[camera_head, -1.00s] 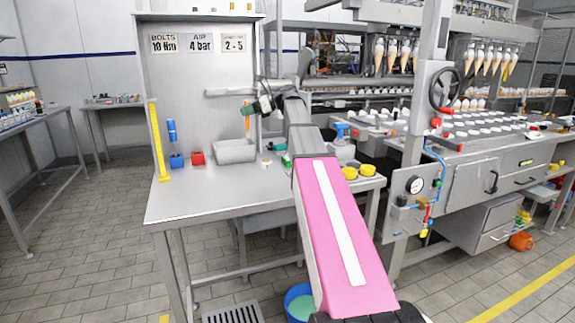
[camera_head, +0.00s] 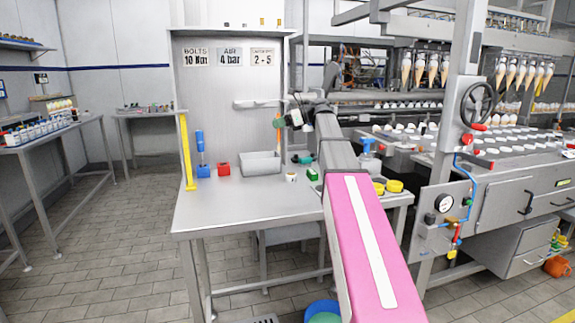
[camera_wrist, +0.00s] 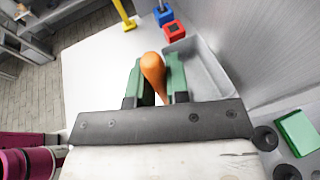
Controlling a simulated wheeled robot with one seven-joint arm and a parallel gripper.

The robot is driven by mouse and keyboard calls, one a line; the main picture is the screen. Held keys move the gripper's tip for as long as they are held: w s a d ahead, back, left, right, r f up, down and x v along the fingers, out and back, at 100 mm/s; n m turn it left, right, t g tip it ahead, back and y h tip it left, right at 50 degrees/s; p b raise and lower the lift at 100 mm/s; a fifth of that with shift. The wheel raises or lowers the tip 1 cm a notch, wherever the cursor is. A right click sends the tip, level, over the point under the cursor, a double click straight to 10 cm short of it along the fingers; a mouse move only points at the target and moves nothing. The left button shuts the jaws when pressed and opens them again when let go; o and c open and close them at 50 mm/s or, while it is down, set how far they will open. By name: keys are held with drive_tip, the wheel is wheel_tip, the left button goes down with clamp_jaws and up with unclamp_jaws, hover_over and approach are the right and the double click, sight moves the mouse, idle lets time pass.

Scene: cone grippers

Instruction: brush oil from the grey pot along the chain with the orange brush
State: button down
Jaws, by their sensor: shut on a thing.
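My gripper (camera_head: 294,118) is raised over the back of the steel table. Its green fingers also show in the wrist view (camera_wrist: 155,85), shut on the orange brush (camera_wrist: 153,72). In the head view the brush (camera_head: 278,126) hangs upright, its lower end near the right side of an open grey metal bin (camera_head: 260,168). The bin also shows in the wrist view (camera_wrist: 205,78). The bristles are not clear. I cannot tell whether this bin is the grey pot. I cannot pick out the chain for certain.
The steel table (camera_head: 225,212) has free room at front left. A red block (camera_head: 223,169), a blue holder (camera_head: 203,171) and a yellow upright (camera_head: 187,150) stand left of the bin. A green box (camera_head: 312,174) and yellow discs (camera_head: 394,186) are to the right. The cone machine (camera_head: 500,190) stands at right.

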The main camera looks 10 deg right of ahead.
drive_tip(key=s+d+f, duration=0.4)
drive_tip(key=s+f, duration=0.1)
drive_tip(key=f, duration=0.2)
drive_tip(key=shift+s+f, duration=0.15)
drive_tip(key=shift+f, duration=0.15)
idle(0.8)
drive_tip(key=shift+d+f, duration=0.1)
drive_tip(key=shift+f, duration=0.55)
idle(1.9)
wheel_tip(320, 180, up, 7)
idle(1.0)
drive_tip(key=shift+d+r, duration=0.1)
idle(0.4)
